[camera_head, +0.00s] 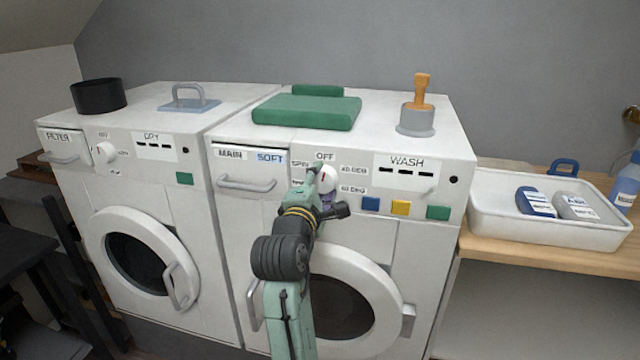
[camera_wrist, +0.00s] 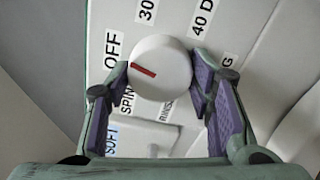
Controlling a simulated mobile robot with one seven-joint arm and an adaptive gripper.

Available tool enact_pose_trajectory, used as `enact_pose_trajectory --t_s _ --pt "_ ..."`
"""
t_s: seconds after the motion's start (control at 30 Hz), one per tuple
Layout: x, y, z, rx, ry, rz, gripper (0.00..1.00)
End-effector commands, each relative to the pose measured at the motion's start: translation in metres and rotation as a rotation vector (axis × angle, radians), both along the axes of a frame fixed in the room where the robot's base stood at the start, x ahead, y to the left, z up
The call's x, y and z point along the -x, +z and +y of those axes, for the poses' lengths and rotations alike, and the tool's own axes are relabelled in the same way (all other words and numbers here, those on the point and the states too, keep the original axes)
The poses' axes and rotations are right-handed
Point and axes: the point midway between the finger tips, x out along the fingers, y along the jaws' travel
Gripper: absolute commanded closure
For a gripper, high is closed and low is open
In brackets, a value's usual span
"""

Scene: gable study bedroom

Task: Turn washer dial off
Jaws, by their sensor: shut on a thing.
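The washer (camera_head: 388,235) is the right-hand white machine, with a WASH label. Its round white dial (camera_head: 327,180) sits on the front panel, partly hidden by my gripper. In the wrist view the dial (camera_wrist: 165,62) has a red mark pointing left, between the OFF label (camera_wrist: 113,50) and the SPIN label (camera_wrist: 128,99). The OFF label also shows above the dial in the head view (camera_head: 324,156). My gripper (camera_head: 322,186) is at the dial. In the wrist view its purple-padded fingers (camera_wrist: 160,72) are shut on the dial from both sides.
A dryer (camera_head: 140,185) stands left of the washer. Blue, yellow and green buttons (camera_head: 401,208) are right of the dial. A drawer handle (camera_head: 246,184) sticks out to the left. A white tray (camera_head: 545,234) with bottles is on the wooden counter.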

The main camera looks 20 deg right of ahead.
Motion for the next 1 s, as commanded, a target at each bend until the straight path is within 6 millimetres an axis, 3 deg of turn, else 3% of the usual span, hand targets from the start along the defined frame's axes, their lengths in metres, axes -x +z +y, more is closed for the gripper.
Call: enact_pose_trajectory --t_s 0.4,1.0 --pt "0.0 0.0003 0.0001 0.19 0.001 0.126 0.8" --pt "0.0 0.0006 0.0 0.231 0.0 0.153 0.8"
